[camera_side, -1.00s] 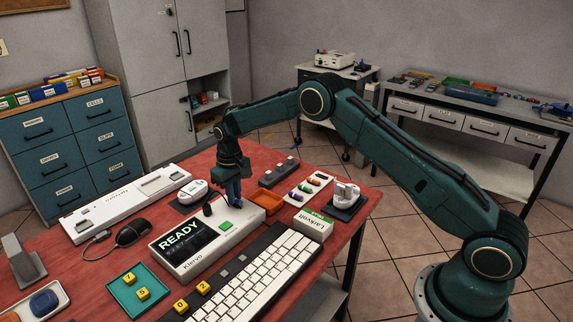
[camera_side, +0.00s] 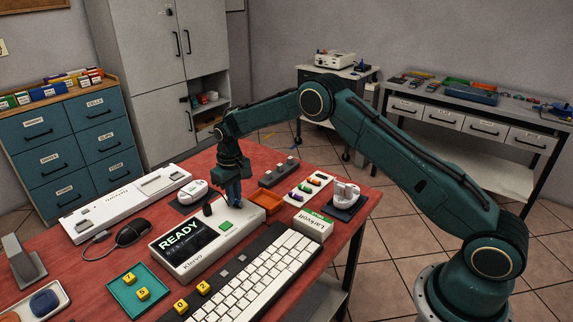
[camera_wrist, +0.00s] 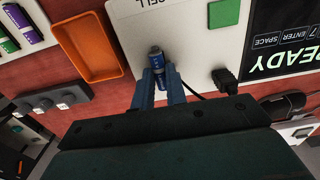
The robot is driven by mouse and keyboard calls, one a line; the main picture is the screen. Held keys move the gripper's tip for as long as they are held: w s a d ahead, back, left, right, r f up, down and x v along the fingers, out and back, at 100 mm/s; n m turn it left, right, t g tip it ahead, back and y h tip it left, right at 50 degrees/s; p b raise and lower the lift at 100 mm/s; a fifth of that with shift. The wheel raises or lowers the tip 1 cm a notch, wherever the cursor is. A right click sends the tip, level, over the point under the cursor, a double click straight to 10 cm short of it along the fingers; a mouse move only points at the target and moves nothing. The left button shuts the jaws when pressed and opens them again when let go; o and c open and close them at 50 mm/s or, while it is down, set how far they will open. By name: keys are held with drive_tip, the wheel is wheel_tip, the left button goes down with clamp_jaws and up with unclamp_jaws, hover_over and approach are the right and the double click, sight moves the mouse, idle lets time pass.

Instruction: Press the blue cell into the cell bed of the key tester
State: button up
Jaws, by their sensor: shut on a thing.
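The key tester, a white box marked Klervo with a dark screen reading READY, stands on the red table in the side view (camera_side: 190,266). In the wrist view its white top (camera_wrist: 130,35) carries the letters "ELL" near the upper edge. My gripper (camera_wrist: 160,80) points down over that end of the tester and is shut on the blue cell (camera_wrist: 157,58). The cell shows a silvery end between the blue fingers. In the side view my gripper (camera_side: 234,192) hides most of the cell. The cell bed is hidden, and I cannot tell whether the cell sits in it.
An orange tray (camera_side: 266,202) lies close beside the tester; it is empty in the wrist view (camera_wrist: 88,45). A white tray with several coloured cells (camera_side: 309,187) and a keyboard (camera_side: 255,280) are nearby.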

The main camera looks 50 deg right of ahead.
drive_tip(key=shift+f, duration=0.3)
idle(0.5)
drive_tip(key=o, duration=0.4)
drive_tip(key=shift+o, duration=0.2)
drive_tip(key=shift+r, duration=0.75)
drive_tip(key=shift+r, duration=0.7)
drive_tip(key=shift+r, duration=0.3)
drive_tip(key=o, duration=0.6)
drive_tip(key=shift+c, duration=0.2)
